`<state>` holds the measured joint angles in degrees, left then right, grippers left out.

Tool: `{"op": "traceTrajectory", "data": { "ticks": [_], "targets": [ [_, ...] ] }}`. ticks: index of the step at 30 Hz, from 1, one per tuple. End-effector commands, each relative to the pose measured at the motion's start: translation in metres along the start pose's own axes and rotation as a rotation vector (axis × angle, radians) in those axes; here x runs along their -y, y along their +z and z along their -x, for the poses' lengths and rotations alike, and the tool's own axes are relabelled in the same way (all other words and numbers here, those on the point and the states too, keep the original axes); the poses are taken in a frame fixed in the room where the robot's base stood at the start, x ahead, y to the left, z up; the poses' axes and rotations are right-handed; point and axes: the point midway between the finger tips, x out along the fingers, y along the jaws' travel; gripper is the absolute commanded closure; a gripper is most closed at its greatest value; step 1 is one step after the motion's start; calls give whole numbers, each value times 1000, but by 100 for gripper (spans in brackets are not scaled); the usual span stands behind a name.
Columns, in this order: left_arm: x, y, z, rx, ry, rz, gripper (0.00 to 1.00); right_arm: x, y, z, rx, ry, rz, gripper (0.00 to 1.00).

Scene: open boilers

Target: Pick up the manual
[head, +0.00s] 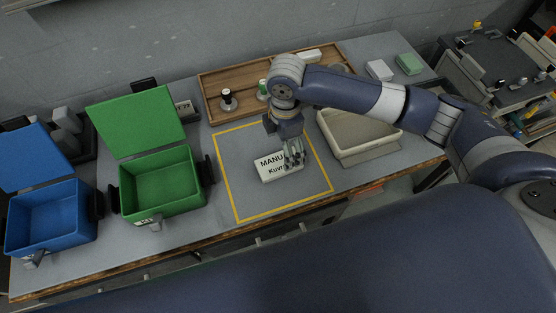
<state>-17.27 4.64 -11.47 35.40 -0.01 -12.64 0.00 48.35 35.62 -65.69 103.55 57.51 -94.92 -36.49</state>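The manual (270,169), a small white block with black lettering, lies inside the yellow outlined square (236,200) on the grey worktable. My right gripper (293,157) comes down from above at the manual's right end, and its fingers cover part of the lettering. The fingers overlap the manual in the head view. I cannot tell whether they are closed on it or only beside it. My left gripper is not in view.
An open green box (160,187) and an open blue box (52,218) stand to the left. A wooden tray (215,84) with tools lies behind. A beige bin (352,150) stands to the right. The yellow square's front part is clear.

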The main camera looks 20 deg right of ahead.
Motion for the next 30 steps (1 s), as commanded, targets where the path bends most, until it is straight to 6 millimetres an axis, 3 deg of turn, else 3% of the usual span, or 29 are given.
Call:
{"op": "traceTrajectory", "data": {
  "ticks": [3, 11, 20, 29, 30],
  "targets": [
    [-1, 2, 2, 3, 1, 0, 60, 0, -1, -18, -2, -2, -2, 18],
    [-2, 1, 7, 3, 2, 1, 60, -2, -5, -37, -1, -1, -2, 18],
    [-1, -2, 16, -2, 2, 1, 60, -6, -12, -75, -1, 0, -2, 18],
    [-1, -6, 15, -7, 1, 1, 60, -6, -12, -81, -2, 3, -1, 18],
    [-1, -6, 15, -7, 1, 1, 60, -6, -12, -81, -2, 3, -1, 25]
  ]
}}
